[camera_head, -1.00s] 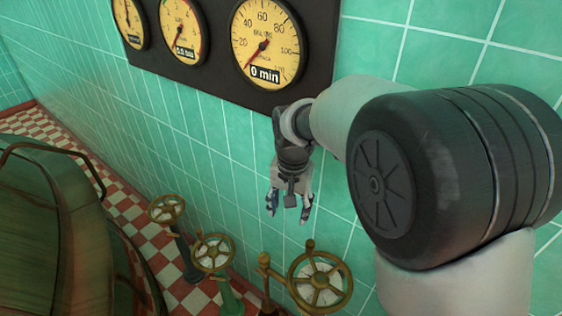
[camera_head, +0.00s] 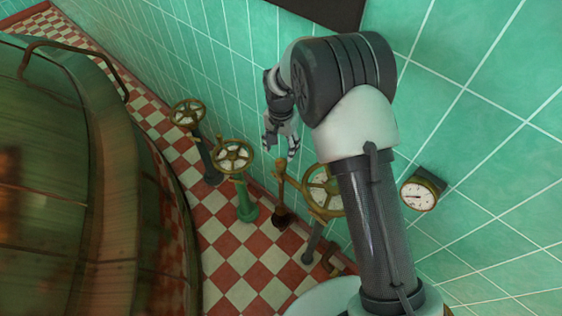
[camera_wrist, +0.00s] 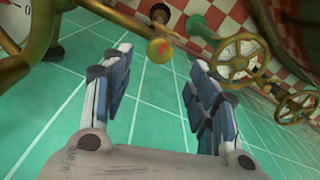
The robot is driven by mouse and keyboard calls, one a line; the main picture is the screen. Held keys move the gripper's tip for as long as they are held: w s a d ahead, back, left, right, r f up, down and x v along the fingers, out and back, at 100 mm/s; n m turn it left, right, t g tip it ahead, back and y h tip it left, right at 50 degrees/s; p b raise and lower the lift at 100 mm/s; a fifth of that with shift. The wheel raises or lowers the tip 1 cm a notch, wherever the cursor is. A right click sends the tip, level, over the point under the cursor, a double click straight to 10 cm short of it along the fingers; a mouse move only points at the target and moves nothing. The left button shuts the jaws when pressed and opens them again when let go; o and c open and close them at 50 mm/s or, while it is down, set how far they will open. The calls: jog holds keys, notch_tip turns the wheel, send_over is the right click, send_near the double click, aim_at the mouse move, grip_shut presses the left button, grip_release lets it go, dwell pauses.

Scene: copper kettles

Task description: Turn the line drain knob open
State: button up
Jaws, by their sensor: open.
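No label in view marks the line drain knob. A brass post with a knobbed top (camera_head: 281,185) stands between the green-based handwheel and the right handwheel; its round brass knob (camera_wrist: 160,49) shows at the top middle of the wrist view. I cannot tell whether it is the drain knob. A small brown fitting (camera_head: 328,256) sits low by the wall. My gripper (camera_head: 281,146) is open and empty, pointing down near the wall. In the head view it appears just above the brass post. In the wrist view the knob lies beyond and between the fingers, apart from them.
Handwheels on posts stand at the left (camera_head: 187,113), middle (camera_head: 233,156) and right (camera_head: 322,190), the last partly behind my arm. A white gauge (camera_head: 419,195) is by the wall. A large copper kettle (camera_head: 70,190) fills the left. Checkered floor lies between.

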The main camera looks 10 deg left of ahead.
aim_at(281, 162)
notch_tip(281, 162, down, 8)
jog(key=shift+r+b, duration=0.1)
jog(key=shift+b, duration=0.7)
jog(key=shift+c, duration=0.3)
jog(key=c, duration=1)
